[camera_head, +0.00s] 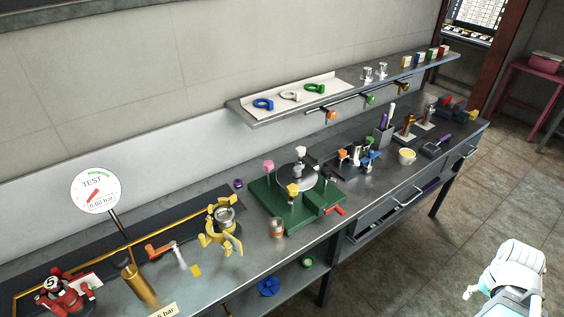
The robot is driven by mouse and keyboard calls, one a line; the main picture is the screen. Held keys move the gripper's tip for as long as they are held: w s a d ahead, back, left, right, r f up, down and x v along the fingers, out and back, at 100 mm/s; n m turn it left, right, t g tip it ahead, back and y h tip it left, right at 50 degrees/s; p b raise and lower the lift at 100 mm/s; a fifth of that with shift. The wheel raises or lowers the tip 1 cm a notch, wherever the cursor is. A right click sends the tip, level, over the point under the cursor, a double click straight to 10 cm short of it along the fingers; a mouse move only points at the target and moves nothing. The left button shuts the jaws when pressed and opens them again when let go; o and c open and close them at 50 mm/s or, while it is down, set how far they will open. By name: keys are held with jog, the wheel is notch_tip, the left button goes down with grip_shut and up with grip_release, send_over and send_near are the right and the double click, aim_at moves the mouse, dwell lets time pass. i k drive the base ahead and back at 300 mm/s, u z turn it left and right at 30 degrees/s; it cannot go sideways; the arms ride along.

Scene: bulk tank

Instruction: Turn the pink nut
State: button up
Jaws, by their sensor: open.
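The pink nut (268,166) stands upright at the back left of a green square base (262,204) on the grey bench. A round metal plate (297,177) with a central fitting sits on this base. A white nut (301,151) stands at the base's back and a yellow nut (293,190) at its front. A red handle (334,210) sticks out at the base's right front corner. Nothing touches the pink nut. A white part of my arm shows at the bottom right, well away from the bench. I cannot make out my gripper's fingers.
A purple piece (238,184) lies behind left. A wall shelf (350,92) with ring spanners overhangs the back. The floor at right is clear.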

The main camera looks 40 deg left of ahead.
aim_at(268, 166)
jog(key=z, duration=0.25)
jog(key=k, duration=1.05)
jog(key=u, duration=1.5)
jog(key=i, duration=0.65)
jog(key=u, duration=0.05)
